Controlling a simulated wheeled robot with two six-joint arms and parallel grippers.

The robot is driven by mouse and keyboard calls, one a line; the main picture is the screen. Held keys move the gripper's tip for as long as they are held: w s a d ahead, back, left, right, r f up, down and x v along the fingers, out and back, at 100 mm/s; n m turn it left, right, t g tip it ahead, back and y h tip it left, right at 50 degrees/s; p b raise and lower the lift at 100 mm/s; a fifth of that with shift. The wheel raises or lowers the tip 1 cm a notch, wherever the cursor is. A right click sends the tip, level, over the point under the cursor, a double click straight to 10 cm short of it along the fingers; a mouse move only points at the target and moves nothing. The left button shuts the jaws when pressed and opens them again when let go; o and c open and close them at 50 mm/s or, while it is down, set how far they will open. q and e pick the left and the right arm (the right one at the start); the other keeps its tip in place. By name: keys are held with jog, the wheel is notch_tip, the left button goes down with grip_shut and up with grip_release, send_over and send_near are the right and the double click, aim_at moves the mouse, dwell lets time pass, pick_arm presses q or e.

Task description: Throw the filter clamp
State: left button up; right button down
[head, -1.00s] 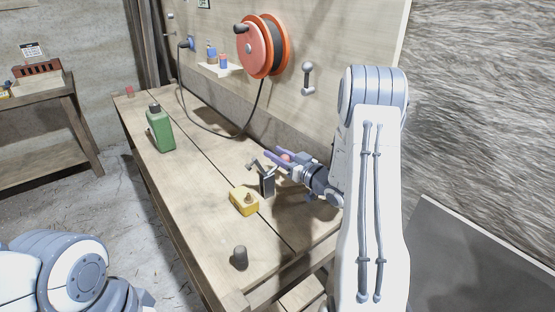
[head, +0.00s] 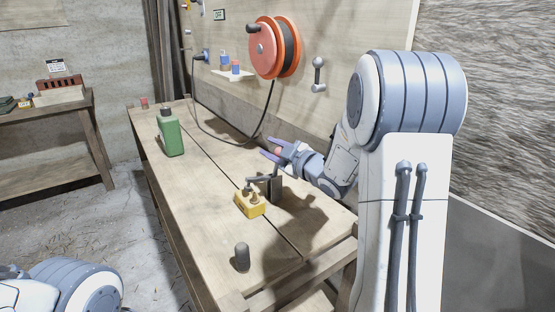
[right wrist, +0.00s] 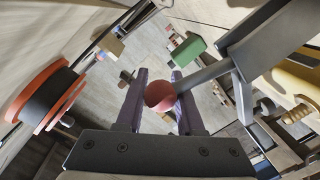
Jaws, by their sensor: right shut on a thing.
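The filter clamp (head: 276,188) is a dark upright bracket on the bench. Its lever stands up and ends in a red ball knob (head: 279,151). Its short arm reaches left over a yellow block (head: 250,204) with brass fittings; I cannot tell whether it touches. My right gripper (head: 273,151), with purple fingers, is shut on the red knob. In the right wrist view the knob (right wrist: 160,96) sits between the fingers, with the grey lever running right to the clamp. My left gripper is out of view.
A green bottle (head: 171,134) and a dark cylinder (head: 242,257) stand on the wooden bench (head: 205,215). A red hose reel (head: 273,48) and a grey wall lever (head: 318,74) are on the back panel. The bench's middle left is clear.

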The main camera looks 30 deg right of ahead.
jog(key=shift+s+a+f+n+b, duration=0.2)
jog(key=shift+a+f+n+b, duration=0.3)
jog(key=shift+a+n+b, duration=0.4)
jog(key=shift+d, duration=0.2)
jog(key=c, duration=0.6)
grip_release()
jog(key=shift+d+h, duration=0.1)
jog(key=shift+h, duration=0.3)
jog(key=shift+o, duration=0.5)
jog(key=shift+w, duration=0.1)
jog(key=shift+r, duration=0.2)
jog(key=shift+r, duration=0.1)
